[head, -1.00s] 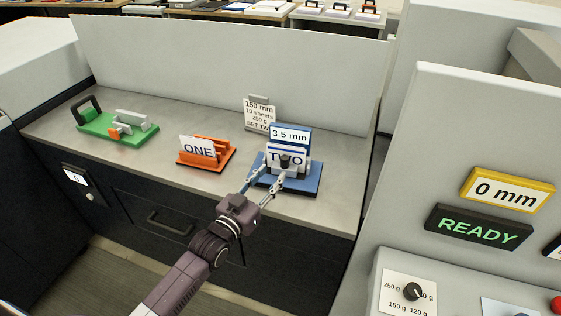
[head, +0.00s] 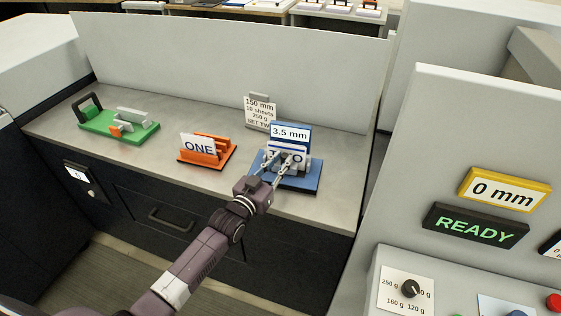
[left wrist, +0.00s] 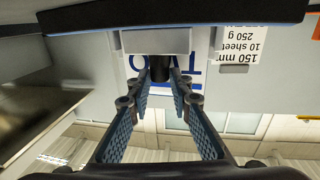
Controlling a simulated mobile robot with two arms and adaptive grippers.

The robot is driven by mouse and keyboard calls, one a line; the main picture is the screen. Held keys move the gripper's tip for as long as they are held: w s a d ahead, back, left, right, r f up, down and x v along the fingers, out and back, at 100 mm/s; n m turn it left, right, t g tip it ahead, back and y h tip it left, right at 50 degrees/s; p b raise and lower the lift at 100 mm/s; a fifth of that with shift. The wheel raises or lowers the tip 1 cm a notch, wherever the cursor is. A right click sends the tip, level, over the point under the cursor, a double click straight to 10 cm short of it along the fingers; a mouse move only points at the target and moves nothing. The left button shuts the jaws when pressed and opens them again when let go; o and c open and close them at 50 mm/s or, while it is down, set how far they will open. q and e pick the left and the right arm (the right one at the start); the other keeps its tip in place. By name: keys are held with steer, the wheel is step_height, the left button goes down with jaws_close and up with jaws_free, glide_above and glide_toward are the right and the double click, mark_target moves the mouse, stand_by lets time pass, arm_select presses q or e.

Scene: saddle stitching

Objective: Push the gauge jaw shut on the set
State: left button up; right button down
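The blue gauge (head: 313,186) stands at the right end of the bench, with a 3.5 mm sign (head: 290,132) on top. The white set marked TWO (head: 303,151) stands in it, partly hidden by my fingers; its label shows upside down in the left wrist view (left wrist: 187,66). My left gripper (head: 288,158) is at the front of the gauge. In the left wrist view its fingertips lie on both sides of a dark knob (left wrist: 160,69) on the grey jaw (left wrist: 157,40) and appear closed on it. My right gripper is not in view.
An orange holder (head: 219,152) with set ONE (head: 198,146) stands to the left, and a green stand (head: 140,132) farther left. A job card (head: 261,113) is behind the gauge. At right, a console shows 0 mm (head: 503,190) and READY (head: 474,226).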

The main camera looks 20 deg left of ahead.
arm_select(q)
jaws_close()
steer(key=o, duration=0.6)
jaws_free()
steer(key=v, duration=1.2)
steer(key=shift+d, duration=0.1)
